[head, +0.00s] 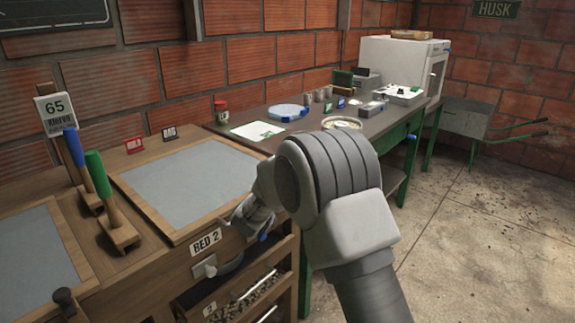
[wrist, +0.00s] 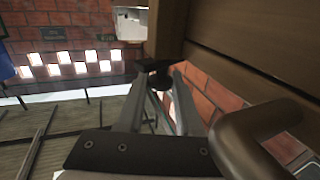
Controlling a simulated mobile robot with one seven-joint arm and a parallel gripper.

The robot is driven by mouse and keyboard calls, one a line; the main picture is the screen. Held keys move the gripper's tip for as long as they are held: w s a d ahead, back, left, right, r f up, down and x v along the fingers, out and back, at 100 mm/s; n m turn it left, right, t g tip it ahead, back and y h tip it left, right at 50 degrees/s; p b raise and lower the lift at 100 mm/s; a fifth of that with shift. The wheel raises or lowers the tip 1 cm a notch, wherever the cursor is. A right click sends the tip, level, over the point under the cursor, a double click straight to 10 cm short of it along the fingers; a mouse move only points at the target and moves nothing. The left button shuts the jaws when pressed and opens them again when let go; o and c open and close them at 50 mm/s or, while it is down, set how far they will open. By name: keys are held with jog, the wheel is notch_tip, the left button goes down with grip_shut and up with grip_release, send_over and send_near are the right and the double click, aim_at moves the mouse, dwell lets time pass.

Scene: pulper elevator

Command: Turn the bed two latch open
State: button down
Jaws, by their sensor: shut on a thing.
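Bed two is a grey panel in a wooden frame (head: 190,187) behind a "BED 2" label (head: 206,243) in the head view. My gripper (wrist: 156,86) is shut on a small dark piece, which looks like the bed two latch (wrist: 153,68), beside a wooden edge in the wrist view. In the head view my arm reaches to bed two's front right corner and hides most of the gripper and the latch. I cannot tell how far the latch is turned. A similar dark knob (head: 65,299) stands at the neighbouring bed's front corner.
A brown curved handle (wrist: 258,125) is close to the gripper. Blue and green handled tools (head: 96,174) stand left of bed two. A silver fitting (head: 204,267) and open drawers (head: 250,301) are below.

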jog(key=shift+m+g+h+p, duration=0.3)
jog(key=shift+m+h+p, duration=0.15)
jog(key=shift+h, duration=0.35)
jog(key=c, duration=0.6)
grip_release()
jog(key=shift+o, duration=0.2)
jog(key=p+v, duration=0.2)
jog(key=v, duration=1.5)
jog(key=shift+a+p, duration=0.2)
jog(key=shift+p, duration=0.15)
jog(key=shift+s, duration=0.1)
